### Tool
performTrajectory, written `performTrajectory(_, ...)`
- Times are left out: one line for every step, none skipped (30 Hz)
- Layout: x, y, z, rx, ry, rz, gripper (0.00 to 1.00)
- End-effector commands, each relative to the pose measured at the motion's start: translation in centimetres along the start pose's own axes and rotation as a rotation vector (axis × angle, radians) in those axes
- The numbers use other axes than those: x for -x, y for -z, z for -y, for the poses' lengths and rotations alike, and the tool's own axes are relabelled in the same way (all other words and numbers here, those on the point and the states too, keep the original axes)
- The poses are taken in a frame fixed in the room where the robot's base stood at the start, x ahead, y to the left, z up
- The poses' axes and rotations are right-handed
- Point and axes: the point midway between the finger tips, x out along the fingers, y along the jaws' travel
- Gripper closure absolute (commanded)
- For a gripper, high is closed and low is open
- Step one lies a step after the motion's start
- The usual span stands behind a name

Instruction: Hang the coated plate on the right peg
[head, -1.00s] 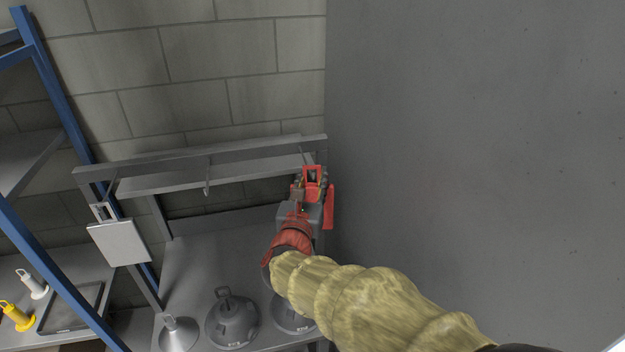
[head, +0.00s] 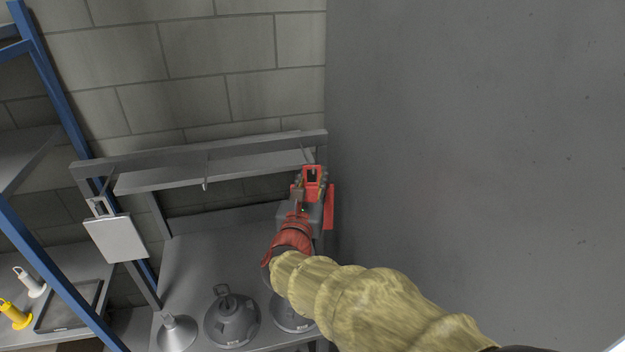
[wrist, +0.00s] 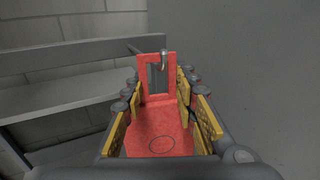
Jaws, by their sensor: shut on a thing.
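The coated plate is red (wrist: 157,136) with a framed loop at its top. My gripper (wrist: 160,95) is shut on it, with yellow finger pads on both sides. In the head view the red loop (head: 313,170) stands above my gripper (head: 311,190), and a red edge shows at its right. The right peg (head: 303,153) comes off the rail (head: 200,153) close to the loop. In the wrist view the peg's pale tip (wrist: 164,61) shows at the loop's top bar. I cannot tell whether it passes through the opening.
A pale plate (head: 116,238) hangs at the rail's left end; the middle peg (head: 206,172) is empty. Hoods, including a dark one (head: 231,320) and a grey cone (head: 176,334), stand on the bench below. A grey wall (head: 470,150) is close on the right.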

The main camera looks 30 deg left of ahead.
Motion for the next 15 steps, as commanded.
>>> performTrajectory(-0.01, 0.05, -0.01, -0.001, 0.000, 0.002, 1.00)
performTrajectory(-0.01, 0.04, -0.01, -0.001, 0.000, 0.002, 1.00)
performTrajectory(-0.01, -0.01, -0.01, -0.001, 0.000, 0.002, 1.00)
performTrajectory(-0.01, -0.03, 0.00, -0.001, 0.000, 0.002, 1.00)
performTrajectory(-0.01, -0.03, 0.00, -0.001, 0.000, 0.002, 1.00)
performTrajectory(-0.01, -0.04, 0.00, -0.001, 0.000, 0.002, 1.00)
performTrajectory(-0.01, -0.04, 0.00, -0.001, 0.000, 0.002, 1.00)
performTrajectory(-0.01, -0.04, -0.01, -0.001, 0.000, 0.002, 0.71)
performTrajectory(-0.01, -0.04, -0.01, -0.001, 0.000, 0.002, 0.68)
performTrajectory(-0.01, -0.04, -0.01, -0.001, 0.000, 0.002, 0.67)
performTrajectory(-0.01, -0.04, 0.00, -0.001, 0.000, 0.002, 0.65)
performTrajectory(-0.01, -0.04, 0.00, -0.001, 0.000, 0.002, 0.63)
performTrajectory(-0.01, -0.04, 0.00, -0.001, 0.000, 0.002, 0.61)
performTrajectory(-0.01, -0.04, -0.01, -0.001, 0.000, 0.002, 0.59)
performTrajectory(-0.01, -0.03, 0.00, -0.001, 0.000, 0.002, 0.57)
